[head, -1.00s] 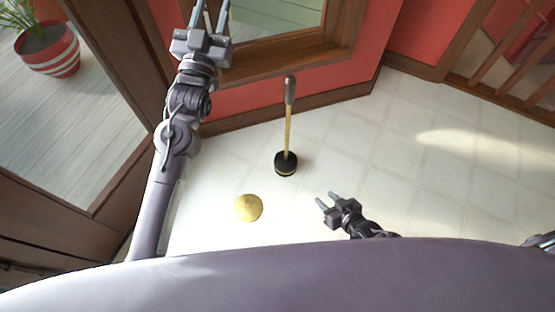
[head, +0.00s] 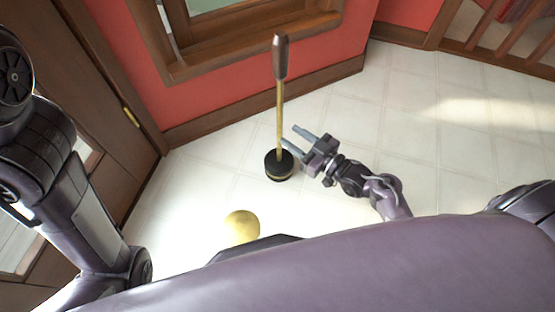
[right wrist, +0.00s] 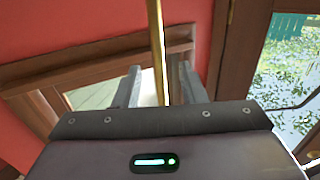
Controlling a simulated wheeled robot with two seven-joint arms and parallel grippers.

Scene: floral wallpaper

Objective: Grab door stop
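The door stop has a round black base (head: 279,165) with a gold band, a thin brass pole (head: 280,110) and a dark brown handle (head: 280,58) on top. It stands on the pale tile floor. My right gripper (head: 292,135) is open, with its fingertips just right of the lower pole and above the base. In the right wrist view the pole (right wrist: 156,45) passes between the two open fingers (right wrist: 155,88) in the picture; I see no contact. My left arm shows at the left edge of the head view, but its gripper is out of view.
A gold dome-shaped object (head: 242,226) lies on the floor in front of the door stop. A red wall (head: 220,101) with a wood-framed window is behind it. A brown door (head: 85,85) is at left, a wooden railing (head: 512,58) at right. Tile floor at right is clear.

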